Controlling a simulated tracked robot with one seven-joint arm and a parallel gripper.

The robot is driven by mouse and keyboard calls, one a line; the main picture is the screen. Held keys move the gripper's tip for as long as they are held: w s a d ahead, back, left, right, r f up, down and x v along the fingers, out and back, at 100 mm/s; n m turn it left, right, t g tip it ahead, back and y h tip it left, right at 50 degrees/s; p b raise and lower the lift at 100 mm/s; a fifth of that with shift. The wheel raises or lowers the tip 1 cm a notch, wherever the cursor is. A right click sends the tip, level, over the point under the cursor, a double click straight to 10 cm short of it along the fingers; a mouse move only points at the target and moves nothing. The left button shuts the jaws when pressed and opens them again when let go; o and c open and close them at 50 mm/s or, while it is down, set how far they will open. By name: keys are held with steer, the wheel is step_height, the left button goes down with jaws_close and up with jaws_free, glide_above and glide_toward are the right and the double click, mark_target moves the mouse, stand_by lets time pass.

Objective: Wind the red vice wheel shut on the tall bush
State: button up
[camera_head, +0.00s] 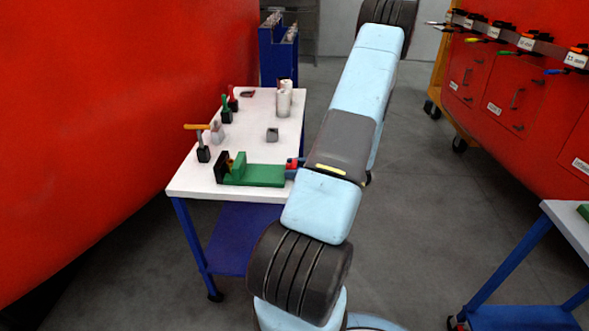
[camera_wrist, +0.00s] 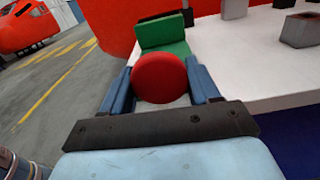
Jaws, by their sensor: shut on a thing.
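The green vice (camera_head: 262,175) lies along the near edge of the white table, with a black end block (camera_head: 221,167) at its left. A small orange-brown piece (camera_head: 230,162), possibly the tall bush, shows between the black block and the green jaw. In the wrist view the round red wheel (camera_wrist: 160,78) faces me, with the vice's green body (camera_wrist: 163,34) behind it. My gripper (camera_wrist: 161,72) is shut on the wheel, one blue finger on each side. In the head view my arm hides most of my gripper (camera_head: 293,164) and wheel.
The white table (camera_head: 200,183) also bears hammer-like tools on black blocks (camera_head: 203,154), pale cylinders (camera_head: 284,100) and a small grey block (camera_head: 272,134). In the wrist view a grey block (camera_wrist: 301,30) stands at the right. Open floor (camera_head: 430,230) lies right of the table.

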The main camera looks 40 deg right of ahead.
steer(key=shift+m, duration=1.6)
steer(key=o, duration=0.9)
steer(key=v, duration=1.3)
steer(key=shift+s+d, duration=0.25)
steer(key=shift+s, duration=0.05)
